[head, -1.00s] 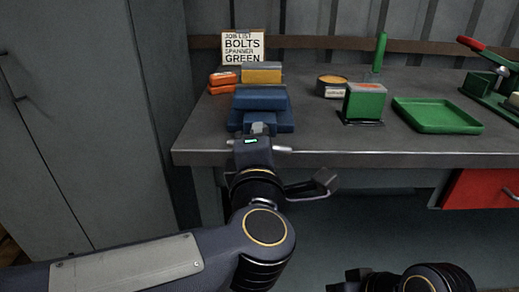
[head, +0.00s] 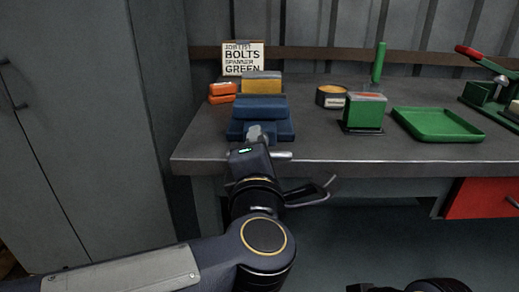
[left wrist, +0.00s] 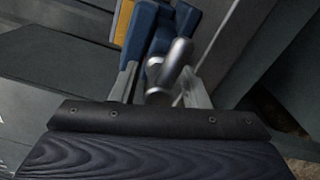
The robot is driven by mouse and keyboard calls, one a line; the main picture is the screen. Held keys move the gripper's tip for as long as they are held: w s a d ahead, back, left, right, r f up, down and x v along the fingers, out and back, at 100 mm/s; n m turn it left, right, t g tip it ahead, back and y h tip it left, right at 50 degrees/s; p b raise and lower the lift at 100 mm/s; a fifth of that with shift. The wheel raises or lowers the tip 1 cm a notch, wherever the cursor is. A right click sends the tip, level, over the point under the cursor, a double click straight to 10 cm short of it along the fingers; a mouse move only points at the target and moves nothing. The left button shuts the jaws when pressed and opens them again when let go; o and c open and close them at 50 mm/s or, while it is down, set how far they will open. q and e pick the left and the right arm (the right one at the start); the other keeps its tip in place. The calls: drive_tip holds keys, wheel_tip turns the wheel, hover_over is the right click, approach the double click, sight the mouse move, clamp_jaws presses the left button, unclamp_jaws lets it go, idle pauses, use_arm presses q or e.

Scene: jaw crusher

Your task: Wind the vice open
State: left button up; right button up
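The blue vice (head: 262,106) stands at the bench's front left edge, with a yellow block (head: 262,83) at its back. Its metal screw end and handle bar (head: 283,155) point toward me. My left gripper (head: 252,150) is at the screw end and covers the left part of the bar.
A job list sign (head: 243,58) and orange boxes (head: 222,92) are behind the vice. A round tin (head: 331,97), a green box (head: 365,112), a green tray (head: 438,125) and a red-handled press (head: 484,60) are to the right. A grey cabinet (head: 85,130) is at left.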

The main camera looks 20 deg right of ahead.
use_arm(q)
drive_tip(key=p+v, duration=0.1)
drive_tip(key=v, duration=0.7)
drive_tip(key=shift+p, duration=0.4)
